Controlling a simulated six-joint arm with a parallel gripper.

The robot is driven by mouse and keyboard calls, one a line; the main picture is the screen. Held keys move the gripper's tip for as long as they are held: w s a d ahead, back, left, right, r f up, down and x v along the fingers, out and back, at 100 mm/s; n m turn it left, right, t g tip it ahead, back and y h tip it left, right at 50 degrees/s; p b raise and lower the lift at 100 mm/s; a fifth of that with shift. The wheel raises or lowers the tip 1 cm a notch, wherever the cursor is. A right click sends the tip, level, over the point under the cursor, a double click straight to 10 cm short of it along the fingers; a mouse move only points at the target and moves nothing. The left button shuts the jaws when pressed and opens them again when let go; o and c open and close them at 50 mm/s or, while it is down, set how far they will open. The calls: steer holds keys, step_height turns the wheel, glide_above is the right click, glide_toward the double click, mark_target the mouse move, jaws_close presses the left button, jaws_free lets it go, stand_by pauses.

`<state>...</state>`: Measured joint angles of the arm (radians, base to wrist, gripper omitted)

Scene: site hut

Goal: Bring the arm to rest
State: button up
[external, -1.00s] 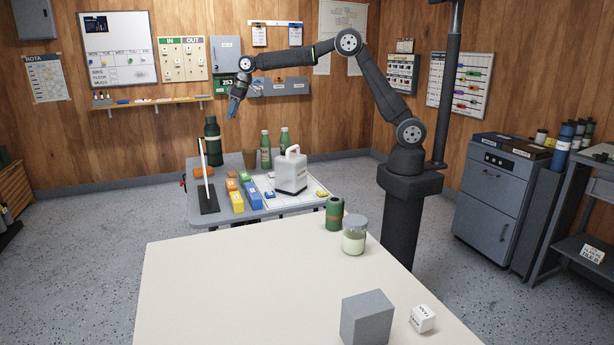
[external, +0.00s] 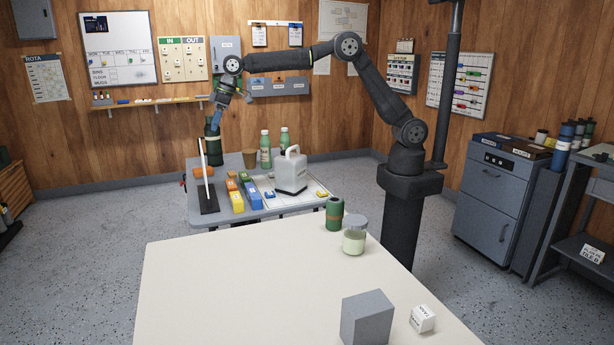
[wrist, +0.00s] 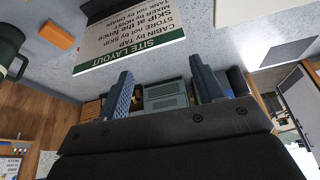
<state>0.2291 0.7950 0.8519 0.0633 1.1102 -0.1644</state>
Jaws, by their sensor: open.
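My arm reaches left from its post over the grey worktable, bent at the elbow. My gripper (external: 217,122) hangs near the table's back left, pointing down. Its fingertips overlap the top of the dark green flask (external: 212,142) in the external view; I cannot tell the depth between them. In the wrist view my gripper (wrist: 160,82) shows two blue-grey fingers spread apart, with nothing held between them. The flask (wrist: 10,50) lies at the left edge of that view, apart from the fingers.
The wrist view shows a site layout board (wrist: 150,45). The pale front table (external: 250,290) is mostly clear.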

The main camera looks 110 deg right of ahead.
steer(key=w+a+n+y, duration=0.1)
steer(key=w+a+n, duration=0.2)
steer(key=a, duration=1.3)
steer(key=shift+w+a, duration=0.2)
steer(key=shift+a, duration=0.1)
